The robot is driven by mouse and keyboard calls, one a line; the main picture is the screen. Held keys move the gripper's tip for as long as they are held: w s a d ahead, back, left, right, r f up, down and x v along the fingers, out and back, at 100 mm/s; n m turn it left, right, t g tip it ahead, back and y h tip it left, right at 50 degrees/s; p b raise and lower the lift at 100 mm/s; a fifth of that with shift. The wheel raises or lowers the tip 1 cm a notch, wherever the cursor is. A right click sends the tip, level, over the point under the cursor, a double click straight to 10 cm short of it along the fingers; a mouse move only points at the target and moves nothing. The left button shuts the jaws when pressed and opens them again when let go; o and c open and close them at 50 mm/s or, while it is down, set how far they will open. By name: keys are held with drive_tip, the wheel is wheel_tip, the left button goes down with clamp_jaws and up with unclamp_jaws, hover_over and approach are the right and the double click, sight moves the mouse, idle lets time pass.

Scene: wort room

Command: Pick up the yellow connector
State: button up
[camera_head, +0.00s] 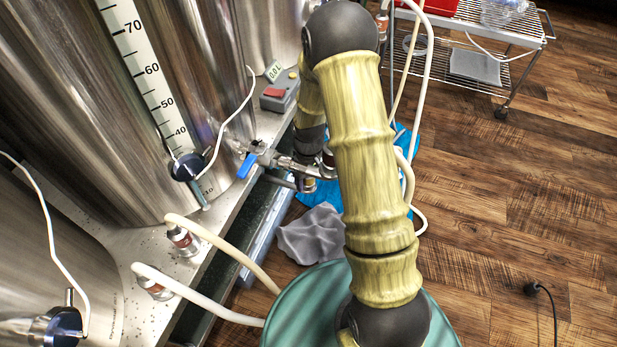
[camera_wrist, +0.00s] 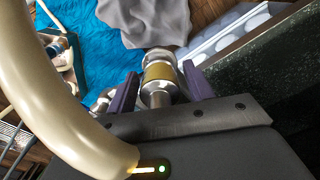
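The yellow connector (camera_wrist: 158,73) is a metal fitting with a yellow band. In the wrist view it stands between the two purple fingers of my gripper (camera_wrist: 159,80). The fingers are apart, one on each side of it, with narrow gaps; I see no clear grip. Its lower end is hidden by my gripper's dark body. In the head view a small yellow-banded fitting (camera_head: 309,185), likely the same connector, shows below the valve with the blue handle (camera_head: 247,164). My arm hides most of my gripper there.
A thick cream hose (camera_wrist: 45,95) crosses the left of the wrist view close to my gripper. Steel tanks (camera_head: 175,60) stand on a bench at left. A grey cloth (camera_head: 312,236), blue sheet (camera_wrist: 85,60) and green round container (camera_head: 300,305) lie below. A wire cart (camera_head: 470,50) stands behind; wooden floor is open at right.

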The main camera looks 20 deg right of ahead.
drive_tip(key=c, duration=0.8)
wheel_tip(320, 180, up, 10)
drive_tip(key=p, duration=0.5)
drive_tip(key=shift+r+p, duration=2.3)
drive_tip(key=shift+p, duration=0.1)
